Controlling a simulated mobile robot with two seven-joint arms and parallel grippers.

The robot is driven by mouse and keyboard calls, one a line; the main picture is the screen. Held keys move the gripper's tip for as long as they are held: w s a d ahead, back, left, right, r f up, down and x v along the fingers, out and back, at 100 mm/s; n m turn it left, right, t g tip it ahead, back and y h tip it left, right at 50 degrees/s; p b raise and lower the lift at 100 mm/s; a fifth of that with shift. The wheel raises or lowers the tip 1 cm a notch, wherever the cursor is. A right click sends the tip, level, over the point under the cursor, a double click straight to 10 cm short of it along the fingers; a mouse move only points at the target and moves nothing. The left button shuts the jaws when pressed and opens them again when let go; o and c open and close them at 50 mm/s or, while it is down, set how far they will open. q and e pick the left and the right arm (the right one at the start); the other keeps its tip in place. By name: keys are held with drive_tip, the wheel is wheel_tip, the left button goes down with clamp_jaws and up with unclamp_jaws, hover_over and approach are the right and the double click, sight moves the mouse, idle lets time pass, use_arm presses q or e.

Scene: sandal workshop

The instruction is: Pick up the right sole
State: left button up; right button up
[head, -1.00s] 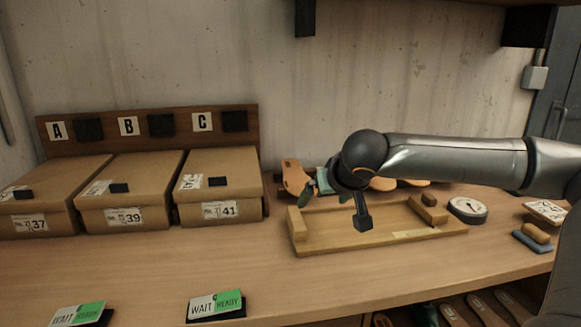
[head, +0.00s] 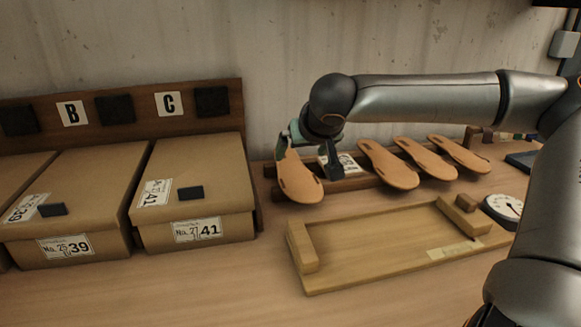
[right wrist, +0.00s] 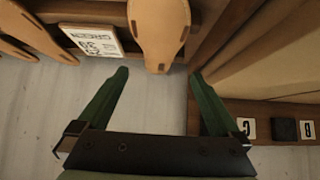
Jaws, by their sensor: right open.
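Several tan soles lean on a wooden rack at the back of the bench. The leftmost sole (head: 300,177) stands apart from the other soles, such as this one (head: 389,165); I cannot tell from its shape alone which is the right sole. My right gripper (head: 285,143) is at the upper end of the leftmost sole and partly hidden by my wrist. In the right wrist view, my gripper (right wrist: 158,73) is open, its green fingers either side of the end of that sole (right wrist: 160,28). The jaws are not closed on it. My left gripper is not in view.
A white label card (head: 347,164) sits on the rack beside the sole. A wooden tray (head: 375,277) lies in front, with a round dial (head: 505,208) to its right. Cardboard boxes, one marked 41 (head: 222,185), stand left under a lettered board (head: 137,118).

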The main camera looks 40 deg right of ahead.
sight(291, 167)
drive_tip(key=x, duration=0.4)
drive_tip(key=shift+f, duration=0.3)
drive_tip(key=shift+r+b+x, duration=0.2)
drive_tip(key=shift+b+x, duration=0.3)
drive_tip(key=shift+x, duration=2.65)
drive_tip(key=shift+w+d, duration=0.1)
drive_tip(key=shift+w, duration=0.1)
drive_tip(key=c, duration=1.1)
drive_tip(key=shift+r, duration=0.2)
